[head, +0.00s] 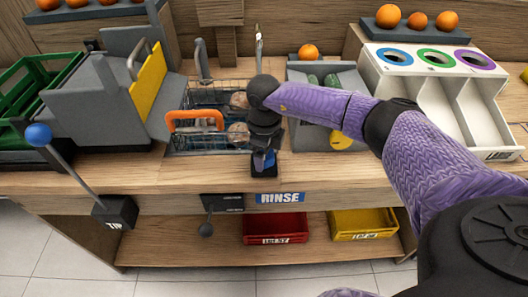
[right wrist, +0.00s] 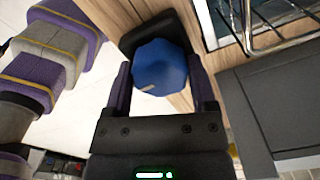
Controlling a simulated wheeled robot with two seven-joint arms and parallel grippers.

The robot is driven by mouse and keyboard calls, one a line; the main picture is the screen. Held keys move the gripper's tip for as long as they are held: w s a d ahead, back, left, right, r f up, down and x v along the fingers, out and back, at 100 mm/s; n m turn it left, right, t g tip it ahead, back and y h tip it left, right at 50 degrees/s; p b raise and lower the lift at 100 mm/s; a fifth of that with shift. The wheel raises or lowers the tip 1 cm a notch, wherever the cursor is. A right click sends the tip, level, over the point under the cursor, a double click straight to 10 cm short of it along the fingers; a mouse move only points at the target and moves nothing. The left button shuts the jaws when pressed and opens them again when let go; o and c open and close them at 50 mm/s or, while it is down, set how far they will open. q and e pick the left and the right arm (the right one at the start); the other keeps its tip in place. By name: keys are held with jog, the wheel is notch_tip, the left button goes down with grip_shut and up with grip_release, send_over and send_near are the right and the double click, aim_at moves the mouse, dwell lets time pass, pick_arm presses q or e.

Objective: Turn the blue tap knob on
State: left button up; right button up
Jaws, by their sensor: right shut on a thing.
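The blue tap knob (right wrist: 160,66) is faceted and has a small pale mark on its face. In the right wrist view it sits between the two purple fingers of my right gripper (right wrist: 162,88), which is shut on it. In the head view my right gripper (head: 264,158) points down at the counter's front edge, just above the RINSE label (head: 280,198). The gripper mostly hides the knob there. My left gripper is not in view.
A wire basket (head: 185,148) with an orange handle (head: 195,119) stands behind the gripper. A blue-ball lever (head: 38,135) is at the left. Red (head: 275,229) and yellow (head: 362,225) bins sit below.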

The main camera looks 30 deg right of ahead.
jog(key=o, duration=1.2)
jog(key=shift+c, duration=0.2)
notch_tip(320, 180, up, 10)
jog(key=shift+r+p, duration=0.1)
jog(key=shift+p, duration=1.15)
